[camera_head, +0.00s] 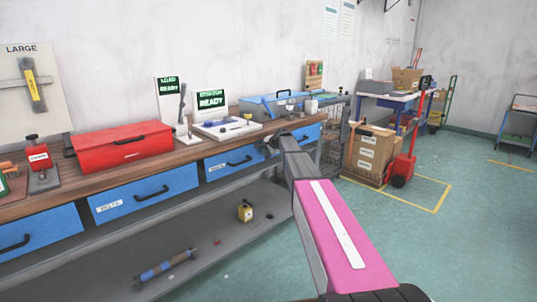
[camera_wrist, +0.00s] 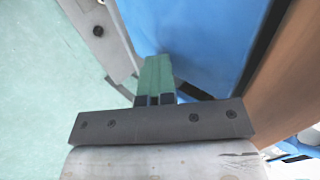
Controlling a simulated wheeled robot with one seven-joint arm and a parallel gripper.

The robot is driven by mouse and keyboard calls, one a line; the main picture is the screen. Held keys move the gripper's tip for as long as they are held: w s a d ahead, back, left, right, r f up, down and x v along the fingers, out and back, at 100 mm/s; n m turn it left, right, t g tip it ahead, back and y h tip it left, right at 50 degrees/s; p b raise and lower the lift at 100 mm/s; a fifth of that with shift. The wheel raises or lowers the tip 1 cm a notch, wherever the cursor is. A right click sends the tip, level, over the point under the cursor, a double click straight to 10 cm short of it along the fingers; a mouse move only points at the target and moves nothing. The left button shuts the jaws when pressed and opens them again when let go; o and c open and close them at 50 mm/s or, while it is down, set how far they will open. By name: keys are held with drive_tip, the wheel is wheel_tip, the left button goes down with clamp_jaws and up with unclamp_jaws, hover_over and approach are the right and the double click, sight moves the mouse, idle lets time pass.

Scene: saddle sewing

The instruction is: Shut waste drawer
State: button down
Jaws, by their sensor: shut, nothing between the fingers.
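A row of blue drawers runs under the wooden bench top. The rightmost blue drawer (camera_head: 308,133) is partly behind my arm, and I cannot read a label on it or tell if it stands slightly out. The drawer left of it (camera_head: 232,162) and the belts drawer (camera_head: 143,194) look flush. My gripper (camera_head: 268,149) is at the drawer fronts, between the two right-hand drawers. In the wrist view, its green fingers (camera_wrist: 155,78) are together and empty, against or just before a blue drawer face (camera_wrist: 195,40). Contact cannot be told.
A red toolbox (camera_head: 122,146), display stands and a blue case (camera_head: 275,106) stand on the bench top. The lower shelf (camera_head: 200,235) holds a roller (camera_head: 166,266) and a yellow container (camera_head: 245,211). A wire cage and boxes (camera_head: 368,155) stand to the right.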

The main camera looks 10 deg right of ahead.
drive_tip(key=shift+w+a, duration=0.25)
drive_tip(key=shift+w, duration=0.15)
drive_tip(key=s+d+r, duration=0.6)
drive_tip(key=s+d, duration=0.1)
drive_tip(key=s, duration=0.3)
drive_tip(key=s+f+n+g+h, duration=0.2)
drive_tip(key=s+f, duration=0.6)
drive_tip(key=s, duration=0.5)
drive_tip(key=s+a+f+n+g+h, duration=0.1)
drive_tip(key=s+f+n+g, duration=0.2)
drive_tip(key=s+f, duration=0.6)
drive_tip(key=s+a+f+n+g+h, duration=0.1)
drive_tip(key=s+f+n, duration=0.4)
drive_tip(key=s, duration=1.4)
wheel_tip(320, 180, down, 4)
drive_tip(key=shift+a+f+n+g+h, duration=0.15)
drive_tip(key=shift+f+n+g+h, duration=0.2)
drive_tip(key=shift+g+h, duration=0.45)
drive_tip(key=shift+r, duration=0.1)
